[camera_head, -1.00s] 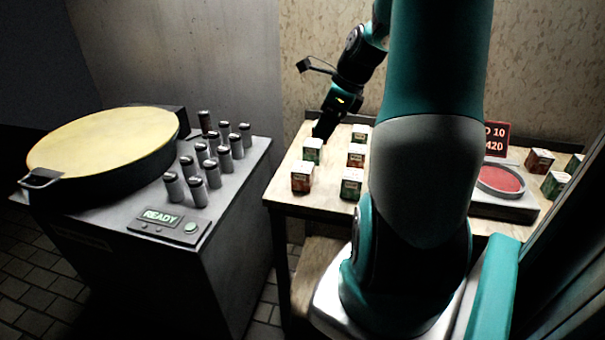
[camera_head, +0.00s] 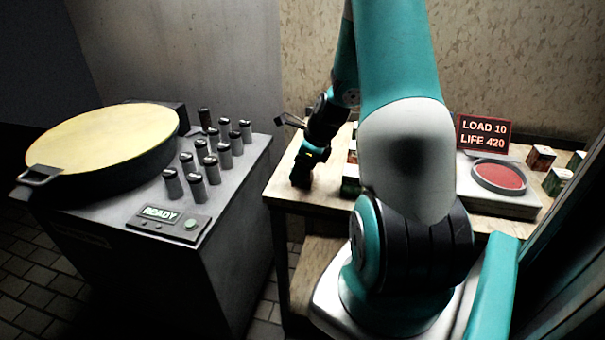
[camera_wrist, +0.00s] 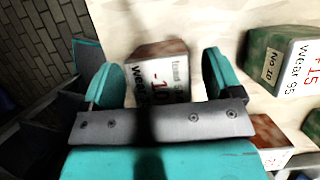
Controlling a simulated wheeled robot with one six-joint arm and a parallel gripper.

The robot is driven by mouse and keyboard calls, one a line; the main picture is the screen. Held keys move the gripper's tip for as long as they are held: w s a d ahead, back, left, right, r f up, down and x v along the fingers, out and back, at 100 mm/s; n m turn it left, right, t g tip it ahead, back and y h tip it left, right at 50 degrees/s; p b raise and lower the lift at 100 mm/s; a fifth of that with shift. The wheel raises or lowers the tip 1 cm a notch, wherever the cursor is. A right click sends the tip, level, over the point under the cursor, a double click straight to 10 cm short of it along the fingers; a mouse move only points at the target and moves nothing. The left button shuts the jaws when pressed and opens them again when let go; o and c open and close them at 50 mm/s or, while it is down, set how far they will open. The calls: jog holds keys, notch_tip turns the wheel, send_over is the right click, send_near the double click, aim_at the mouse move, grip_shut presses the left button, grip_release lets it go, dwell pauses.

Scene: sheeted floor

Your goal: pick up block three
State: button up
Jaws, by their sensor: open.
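In the wrist view a small block (camera_wrist: 172,72) with a reddish-brown and white face marked "-10" lies between my gripper's two teal fingers (camera_wrist: 158,80). The fingers are apart, one on each side of it, and contact cannot be told. In the head view my gripper (camera_head: 302,176) is low over the table's front left corner and hides the block there. I cannot read which block is number three.
The wooden table (camera_head: 325,198) holds other blocks, partly behind my arm. A scale with a red pan (camera_head: 500,177) and a sign (camera_head: 484,134) reading "LOAD 10 LIFE 420" stand right. A grey console (camera_head: 235,190) with pegs and a round yellow-topped drum (camera_head: 100,140) stands left.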

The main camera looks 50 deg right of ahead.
jog(key=shift+w+a+f, duration=0.1)
jog(key=shift+w+f, duration=0.1)
jog(key=shift+f, duration=0.35)
jog(key=c, duration=1.3)
jog(key=shift+r, duration=0.15)
